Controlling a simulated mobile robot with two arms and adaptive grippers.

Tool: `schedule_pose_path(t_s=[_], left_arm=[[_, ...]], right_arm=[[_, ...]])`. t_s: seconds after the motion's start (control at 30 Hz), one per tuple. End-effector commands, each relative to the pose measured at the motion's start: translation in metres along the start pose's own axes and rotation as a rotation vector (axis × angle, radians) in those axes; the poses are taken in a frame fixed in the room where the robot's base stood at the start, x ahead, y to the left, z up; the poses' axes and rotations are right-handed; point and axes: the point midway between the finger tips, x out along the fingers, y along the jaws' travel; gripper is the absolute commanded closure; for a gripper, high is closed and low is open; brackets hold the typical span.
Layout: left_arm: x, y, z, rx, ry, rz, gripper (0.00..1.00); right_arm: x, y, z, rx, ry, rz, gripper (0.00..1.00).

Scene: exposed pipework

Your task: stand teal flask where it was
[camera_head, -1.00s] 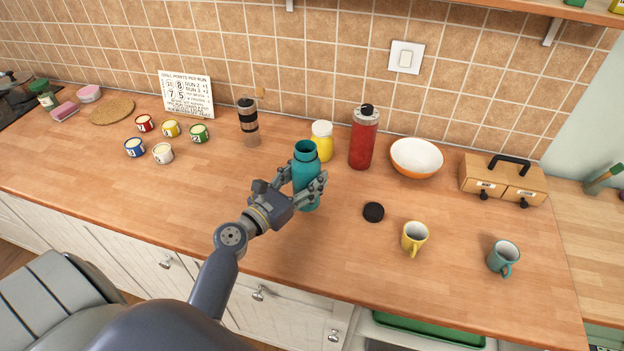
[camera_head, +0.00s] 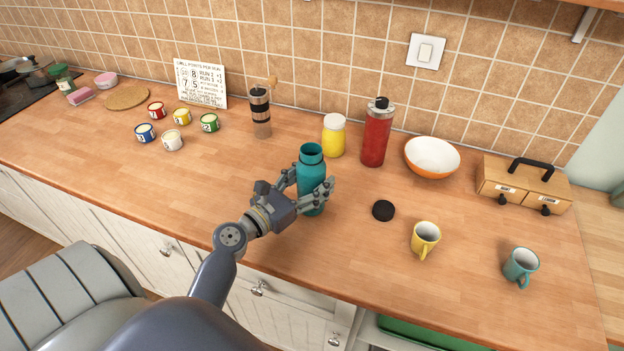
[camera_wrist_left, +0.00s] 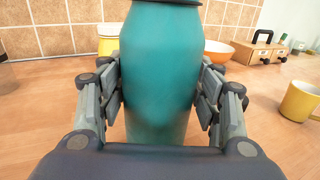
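The teal flask (camera_head: 311,168) is upright and has no lid on its neck in the head view. My left gripper (camera_head: 309,190) has its fingers on both sides of the flask's lower body. In the left wrist view the flask (camera_wrist_left: 161,75) fills the middle, with finger pads against both sides. The flask's base is low over the counter; I cannot tell whether it touches. A black round lid (camera_head: 383,210) lies on the counter to the right of the flask. My right gripper is not in view.
Behind the flask stand a yellow jar (camera_head: 333,138), a red flask (camera_head: 376,135) and a grinder (camera_head: 260,112). An orange-and-white bowl (camera_head: 432,157), yellow mug (camera_head: 425,239) and teal mug (camera_head: 520,266) are to the right. The counter left of the flask (camera_head: 215,180) is clear.

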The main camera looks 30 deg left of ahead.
Motion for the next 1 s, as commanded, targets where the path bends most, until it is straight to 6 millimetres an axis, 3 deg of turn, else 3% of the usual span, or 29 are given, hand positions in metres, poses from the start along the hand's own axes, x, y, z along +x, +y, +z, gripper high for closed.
schedule_pose_path(t_s=[0.17, 0.47, 1.0], left_arm=[[0.0, 0.0, 0.0, -0.001, 0.0, 0.0, 0.26], [-0.001, 0.0, 0.004, -0.001, 0.0, 0.0, 0.26], [-0.099, 0.0, -0.001, -0.001, 0.001, 0.0, 0.26]], right_arm=[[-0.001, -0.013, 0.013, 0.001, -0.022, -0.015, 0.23], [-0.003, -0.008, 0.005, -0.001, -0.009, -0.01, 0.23], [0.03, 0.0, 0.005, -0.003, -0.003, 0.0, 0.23]])
